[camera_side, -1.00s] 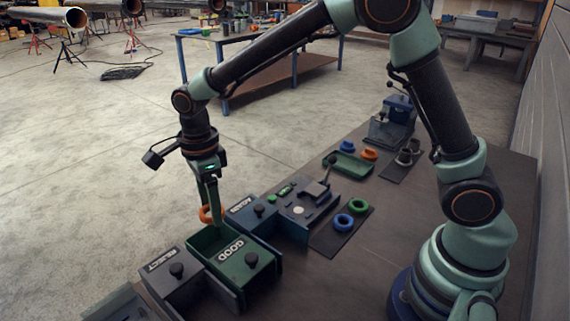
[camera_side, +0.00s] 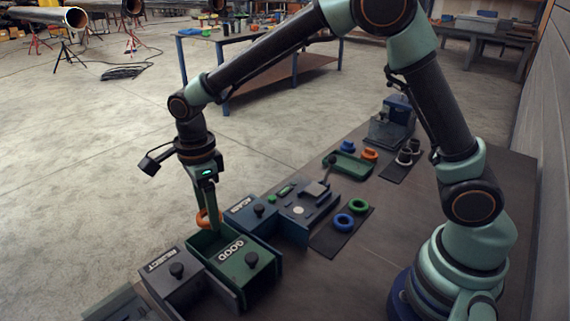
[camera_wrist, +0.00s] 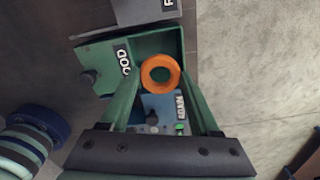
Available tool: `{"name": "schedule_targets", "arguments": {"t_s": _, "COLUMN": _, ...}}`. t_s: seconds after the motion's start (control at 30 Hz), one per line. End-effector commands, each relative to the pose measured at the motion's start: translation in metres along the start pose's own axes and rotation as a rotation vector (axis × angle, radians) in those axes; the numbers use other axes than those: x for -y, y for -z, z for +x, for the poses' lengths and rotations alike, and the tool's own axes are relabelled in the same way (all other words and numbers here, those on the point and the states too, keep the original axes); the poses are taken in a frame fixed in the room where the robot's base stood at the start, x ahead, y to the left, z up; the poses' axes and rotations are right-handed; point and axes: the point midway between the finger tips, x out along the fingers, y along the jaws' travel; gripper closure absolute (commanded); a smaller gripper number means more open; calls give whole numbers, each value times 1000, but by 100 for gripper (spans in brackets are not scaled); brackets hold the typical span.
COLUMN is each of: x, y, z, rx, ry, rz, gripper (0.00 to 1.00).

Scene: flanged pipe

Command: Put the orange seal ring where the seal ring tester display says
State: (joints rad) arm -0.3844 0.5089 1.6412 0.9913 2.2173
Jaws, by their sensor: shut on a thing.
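My gripper (camera_side: 209,226) is shut on the orange seal ring (camera_side: 202,217). The ring is at the fingertips, over the open part of the green GOOD bin (camera_side: 258,278). In the wrist view the ring (camera_wrist: 160,89) shows between the green fingers, in front of the GOOD bin (camera_wrist: 98,57). The seal ring tester (camera_side: 318,207) stands right of the blue AGAIN bin (camera_side: 236,209). A small part on it glows green (camera_side: 285,190); its text is too small to read. Whether the ring is below the bin's rim is hard to tell.
The grey REJECT bin (camera_side: 163,283) stands left of the GOOD bin. Blue (camera_side: 343,220) and green (camera_side: 358,205) rings lie on a dark mat right of the tester. A green tray (camera_side: 350,167), more rings and a blue device (camera_side: 394,118) stand farther back.

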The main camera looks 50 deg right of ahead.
Motion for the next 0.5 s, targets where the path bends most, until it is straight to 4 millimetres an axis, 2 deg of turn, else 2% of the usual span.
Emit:
{"name": "schedule_targets", "arguments": {"t_s": 0.27, "x": 0, "y": 0, "z": 1, "rx": 0, "ry": 0, "rz": 0, "gripper": 98}}
{"name": "schedule_targets", "arguments": {"t_s": 0.5, "x": 0, "y": 0, "z": 11, "rx": -1, "ry": -1, "rz": 0, "gripper": 98}}
